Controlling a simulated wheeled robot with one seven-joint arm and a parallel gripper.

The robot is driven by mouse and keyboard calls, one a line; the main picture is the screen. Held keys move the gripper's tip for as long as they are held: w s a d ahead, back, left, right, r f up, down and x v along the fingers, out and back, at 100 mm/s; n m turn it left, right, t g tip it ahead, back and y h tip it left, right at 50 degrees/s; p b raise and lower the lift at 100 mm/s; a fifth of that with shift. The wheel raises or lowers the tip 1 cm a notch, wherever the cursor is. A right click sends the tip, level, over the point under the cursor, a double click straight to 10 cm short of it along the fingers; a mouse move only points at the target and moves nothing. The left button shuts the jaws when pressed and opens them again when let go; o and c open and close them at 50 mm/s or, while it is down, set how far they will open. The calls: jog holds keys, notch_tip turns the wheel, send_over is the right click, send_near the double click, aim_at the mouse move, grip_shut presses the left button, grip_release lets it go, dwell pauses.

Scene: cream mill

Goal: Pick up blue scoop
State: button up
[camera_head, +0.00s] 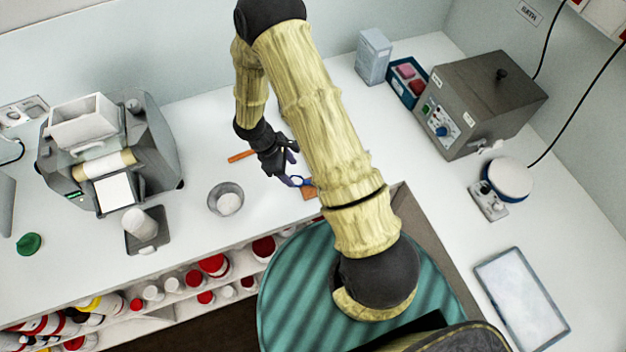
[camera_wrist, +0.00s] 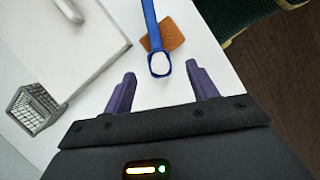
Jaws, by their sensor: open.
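The blue scoop (camera_wrist: 151,22) lies on a brown square pad (camera_wrist: 171,33) on the white bench, with something white in its bowl. In the head view the scoop (camera_head: 297,181) shows only in part, beside my arm and fingers, and the brown pad (camera_head: 309,194) shows just in front of it. My gripper (camera_wrist: 160,69) is open, its two purple fingers spread to either side of the scoop's bowl end in the wrist view. Nothing is held. In the head view my gripper (camera_head: 290,168) is low over the bench at the scoop. Whether the fingers touch the scoop I cannot tell.
An orange-brown strip (camera_head: 242,156) lies behind my gripper. A grey bowl (camera_head: 214,205) with white content stands to the left, near a grey machine (camera_head: 148,135). A metal box (camera_head: 505,112) and a flat panel (camera_head: 522,300) are on the right. Shelves of jars run below the bench edge.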

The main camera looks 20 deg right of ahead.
aim_at(298, 182)
dwell(0.3)
notch_tip(298, 182, down, 3)
jog(key=shift+r+p, duration=0.1)
jog(key=shift+p, duration=1.05)
jog(key=shift+p+x, duration=0.35)
jog(key=shift+x, duration=0.95)
jog(key=shift+w, duration=0.1)
jog(key=c, duration=1.1)
jog(key=shift+r, duration=0.15)
notch_tip(298, 182, up, 10)
jog(key=b, duration=0.3)
